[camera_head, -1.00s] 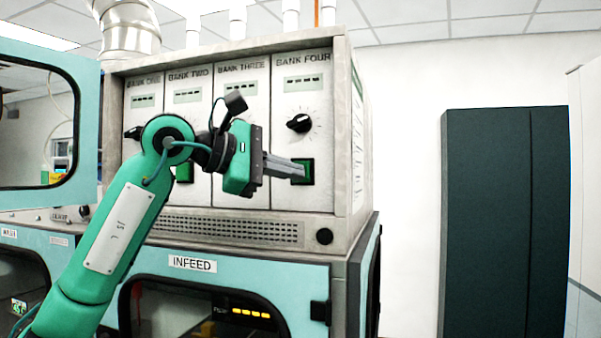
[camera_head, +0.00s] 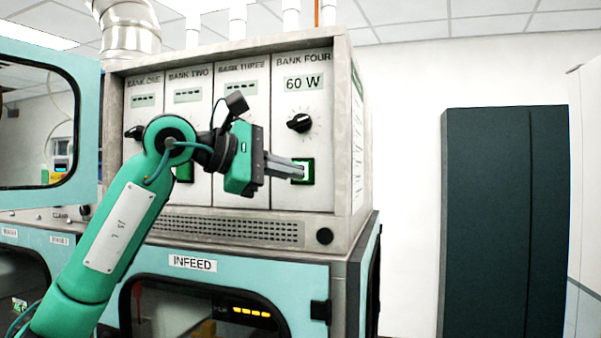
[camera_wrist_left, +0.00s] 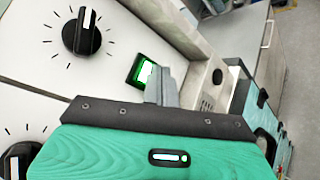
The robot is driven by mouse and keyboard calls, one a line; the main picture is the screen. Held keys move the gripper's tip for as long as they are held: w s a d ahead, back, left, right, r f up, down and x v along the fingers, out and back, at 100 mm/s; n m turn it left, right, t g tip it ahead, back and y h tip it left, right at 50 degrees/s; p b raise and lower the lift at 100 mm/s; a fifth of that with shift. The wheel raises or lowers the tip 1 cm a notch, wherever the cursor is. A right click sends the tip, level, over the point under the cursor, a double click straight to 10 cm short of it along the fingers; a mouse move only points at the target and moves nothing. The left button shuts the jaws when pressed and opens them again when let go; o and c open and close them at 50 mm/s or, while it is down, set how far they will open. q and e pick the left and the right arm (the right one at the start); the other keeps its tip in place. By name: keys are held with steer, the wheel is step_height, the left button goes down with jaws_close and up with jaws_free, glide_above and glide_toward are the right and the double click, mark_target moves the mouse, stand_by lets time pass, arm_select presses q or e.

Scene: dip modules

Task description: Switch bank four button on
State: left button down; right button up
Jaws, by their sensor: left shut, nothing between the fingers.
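The bank four panel (camera_head: 318,120) is the rightmost of the panels on the cabinet, and its display (camera_head: 304,84) reads "60 W". The bank four button (camera_head: 308,171) is green and lit, with a bright white mark. It also shows lit in the left wrist view (camera_wrist_left: 141,73). My left gripper (camera_head: 301,173) is shut and empty, its fingertips at the button and covering part of it. Whether the tips still touch it I cannot tell. The bank four knob (camera_head: 299,123) sits above the button. My right gripper is not in view.
The displays of bank two (camera_head: 188,96) and the other banks show only dashes. A black round knob (camera_head: 324,236) sits low right of a vent grille (camera_head: 225,229). A dark tall cabinet (camera_head: 500,220) stands right. Open room lies between it and the panel cabinet.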

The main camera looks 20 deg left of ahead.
arm_select(q)
steer(key=s+b, duration=0.2)
steer(key=s, duration=0.3)
steer(key=shift+s+a, duration=0.1)
steer(key=shift+s, duration=0.3)
stand_by(0.4)
